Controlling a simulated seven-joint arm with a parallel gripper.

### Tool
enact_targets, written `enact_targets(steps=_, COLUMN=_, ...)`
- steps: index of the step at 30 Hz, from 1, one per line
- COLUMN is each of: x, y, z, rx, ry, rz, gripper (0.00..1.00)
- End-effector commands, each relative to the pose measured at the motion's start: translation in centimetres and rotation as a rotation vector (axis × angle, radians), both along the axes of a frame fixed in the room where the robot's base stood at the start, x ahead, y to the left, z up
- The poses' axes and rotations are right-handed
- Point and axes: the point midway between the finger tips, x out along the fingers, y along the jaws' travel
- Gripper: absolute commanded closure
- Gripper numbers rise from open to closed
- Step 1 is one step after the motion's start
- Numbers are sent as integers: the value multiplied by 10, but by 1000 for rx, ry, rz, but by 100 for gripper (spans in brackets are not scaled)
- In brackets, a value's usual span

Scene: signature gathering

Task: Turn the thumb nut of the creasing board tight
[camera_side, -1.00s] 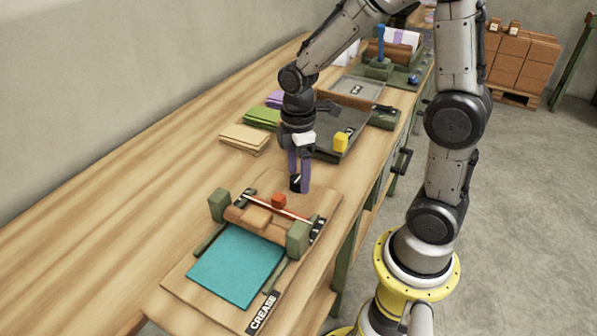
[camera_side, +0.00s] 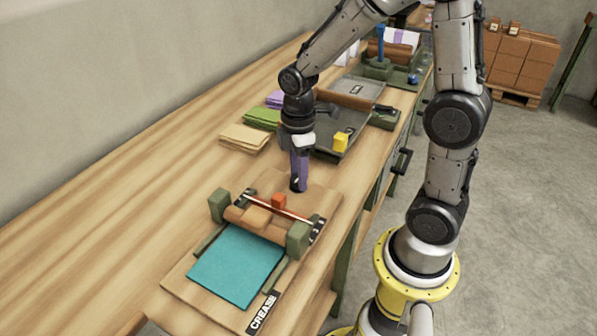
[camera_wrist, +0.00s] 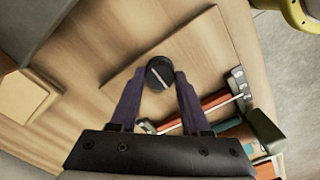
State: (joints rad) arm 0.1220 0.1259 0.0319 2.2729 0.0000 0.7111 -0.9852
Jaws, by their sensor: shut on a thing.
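The creasing board (camera_side: 187,284) lies on the near part of the bench, marked by a CREASE label and carrying a teal sheet (camera_side: 236,266). The thumb nut (camera_wrist: 159,72) is a dark round knob with a pale line across its top, on the far end of the board in the wrist view. My gripper (camera_side: 298,184) points down over it with its purple fingers on either side. In the wrist view the fingertips (camera_wrist: 160,80) are shut on the nut. In the side view the fingers mostly hide the nut.
Stacks of tan (camera_side: 245,138), green and purple paper lie to the left. The bench's left side is clear.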

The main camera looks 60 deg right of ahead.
Motion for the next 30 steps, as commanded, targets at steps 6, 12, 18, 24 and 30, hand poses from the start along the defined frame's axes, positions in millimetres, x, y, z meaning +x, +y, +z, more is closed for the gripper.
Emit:
enact_targets(steps=6, x=0, y=0, z=1, rx=0, ry=-1, rz=-73, gripper=100)
enact_targets(steps=12, x=0, y=0, z=1, rx=0, ry=-3, rz=-217, gripper=100)
enact_targets(steps=18, x=0, y=0, z=1, rx=0, ry=-3, rz=-403, gripper=100)
enact_targets(steps=24, x=0, y=0, z=2, rx=1, ry=-2, rz=-593, gripper=100)
enact_targets(steps=30, x=0, y=0, z=2, rx=0, ry=-3, rz=-783, gripper=100)
